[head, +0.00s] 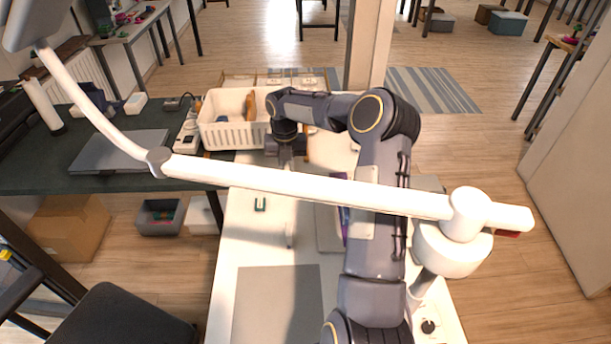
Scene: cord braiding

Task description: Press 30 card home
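I cannot pick out a card marked 30 or its seat in the head view. A small green piece (260,204) lies on the white table (240,240). A grey panel with a purple strip (344,222) is partly hidden behind my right arm. My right gripper (287,158) points down over the far part of the table, beside the white basket. Its fingertips are small and partly covered by the white lamp arm, so I cannot tell whether it is open or holds anything. My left gripper is out of view.
A white lamp arm (300,185) crosses the view above the table. A white basket (222,135) stands at the back left of the table. A grey mat (278,305) lies in front. A dark side table (40,180) with a closed laptop (118,152) stands left.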

